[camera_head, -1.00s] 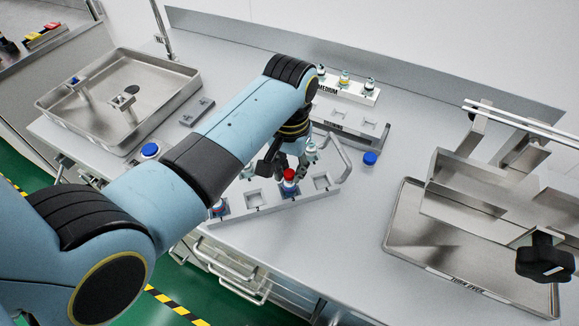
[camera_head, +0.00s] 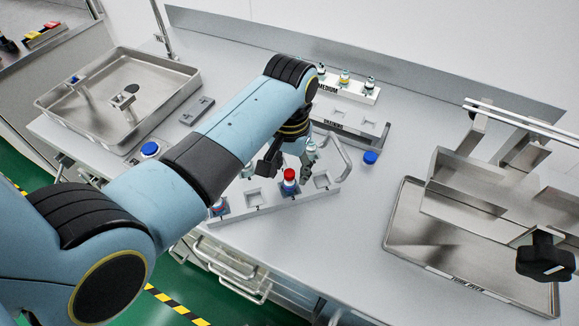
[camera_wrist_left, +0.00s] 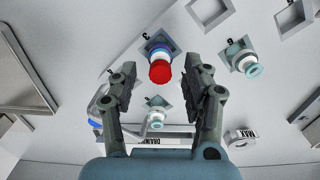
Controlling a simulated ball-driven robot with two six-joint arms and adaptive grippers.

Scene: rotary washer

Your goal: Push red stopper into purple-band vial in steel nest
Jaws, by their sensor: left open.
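The red stopper (camera_head: 290,175) sits on top of an upright vial (camera_head: 290,187) with a blue-purple band, in a square nest of the pale rack (camera_head: 262,207). In the left wrist view the red stopper (camera_wrist_left: 160,71) is just beyond and between my fingertips, and the banded vial (camera_wrist_left: 159,49) is partly hidden by it. Whether the stopper is fully seated cannot be told. My left gripper (camera_head: 287,161) is open and empty, just behind the stopper in the head view; its two spread fingers also show in the left wrist view (camera_wrist_left: 162,84). My right gripper is not in view.
Other vials stand near: one pale-topped (camera_head: 310,151), one at the rack's left end (camera_head: 218,207). Behind are a raised handle (camera_head: 346,160), a blue cap (camera_head: 370,158) and a back rack (camera_head: 350,92) with several vials.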

